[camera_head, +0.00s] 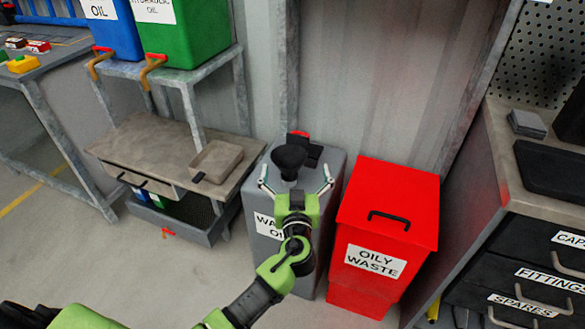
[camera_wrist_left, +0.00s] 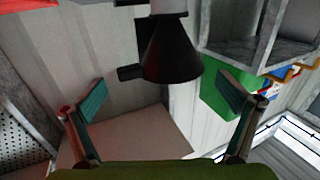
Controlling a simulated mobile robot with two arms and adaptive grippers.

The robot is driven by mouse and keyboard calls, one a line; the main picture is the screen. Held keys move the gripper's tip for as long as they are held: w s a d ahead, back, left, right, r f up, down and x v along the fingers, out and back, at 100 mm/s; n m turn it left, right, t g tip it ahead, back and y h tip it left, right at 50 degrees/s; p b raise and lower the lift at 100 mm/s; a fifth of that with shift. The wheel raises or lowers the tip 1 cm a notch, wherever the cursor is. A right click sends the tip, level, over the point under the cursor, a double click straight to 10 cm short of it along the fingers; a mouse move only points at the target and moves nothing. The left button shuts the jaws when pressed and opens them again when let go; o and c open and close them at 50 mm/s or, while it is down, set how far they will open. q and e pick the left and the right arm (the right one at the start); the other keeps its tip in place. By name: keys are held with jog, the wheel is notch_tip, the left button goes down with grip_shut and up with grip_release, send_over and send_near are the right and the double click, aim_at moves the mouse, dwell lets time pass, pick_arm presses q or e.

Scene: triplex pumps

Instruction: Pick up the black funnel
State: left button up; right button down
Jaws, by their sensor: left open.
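The black funnel (camera_head: 289,160) stands on top of the grey waste oil bin (camera_head: 258,207) in the head view. My left gripper (camera_head: 296,183) is open, its two fingers spread to either side just in front of the funnel. In the left wrist view the funnel (camera_wrist_left: 172,52) lies ahead, between and beyond the open fingertips (camera_wrist_left: 157,95), not touched by them. The right gripper is not in view.
A red oily waste bin (camera_head: 385,220) stands close on the right. A bench (camera_head: 135,140) with a small tray (camera_head: 217,161) is on the left. Green and blue oil containers (camera_head: 185,35) sit on a rack above it. A drawer cabinet (camera_head: 525,262) is at far right.

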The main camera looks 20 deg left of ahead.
aim_at(295, 147)
pick_arm(q)
jog(key=x, duration=0.5)
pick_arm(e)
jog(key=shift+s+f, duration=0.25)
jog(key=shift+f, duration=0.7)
pick_arm(q)
jog(key=c, duration=1)
jog(key=shift+r, duration=0.1)
